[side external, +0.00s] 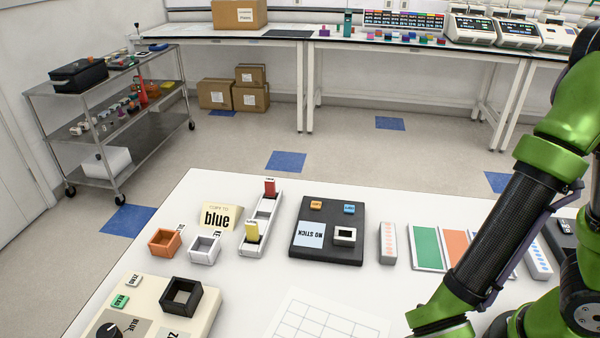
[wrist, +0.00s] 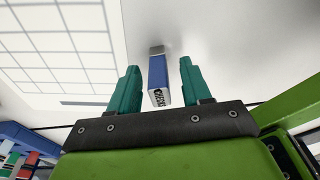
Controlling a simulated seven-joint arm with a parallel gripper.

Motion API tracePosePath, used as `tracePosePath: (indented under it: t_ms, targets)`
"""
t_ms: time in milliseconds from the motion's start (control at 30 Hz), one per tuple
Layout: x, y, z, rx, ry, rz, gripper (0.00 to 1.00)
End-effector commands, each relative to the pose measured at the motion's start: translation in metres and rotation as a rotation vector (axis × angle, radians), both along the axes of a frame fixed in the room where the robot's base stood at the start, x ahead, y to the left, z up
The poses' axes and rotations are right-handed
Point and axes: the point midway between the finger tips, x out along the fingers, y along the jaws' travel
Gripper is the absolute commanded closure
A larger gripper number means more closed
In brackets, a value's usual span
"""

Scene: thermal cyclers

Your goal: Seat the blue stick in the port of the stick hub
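The blue stick (wrist: 158,75), with a silver end and a printed label, is in the wrist view over the white table top. My gripper (wrist: 158,88) has its two teal fingers on either side of the stick, with a visible gap on both sides; it is open and not touching it. In the side external view my gripper and the blue stick are out of frame. A black unit, which looks like the stick hub (side external: 298,245), shows a "NO STICK" display and a white-rimmed square port (side external: 345,236) that appears empty.
A gridded sheet (side external: 325,322) lies in front.

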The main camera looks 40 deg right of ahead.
Motion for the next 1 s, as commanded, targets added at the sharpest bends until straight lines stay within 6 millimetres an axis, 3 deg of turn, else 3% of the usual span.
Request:
tracePosePath:
  t_ms: [367, 1000]
  targets:
    - [0.003, 0.000, 0.014, 0.004, -0.005, -0.007, 0.52]
    - [0.009, -0.008, 0.093, 0.000, -0.008, -0.005, 0.52]
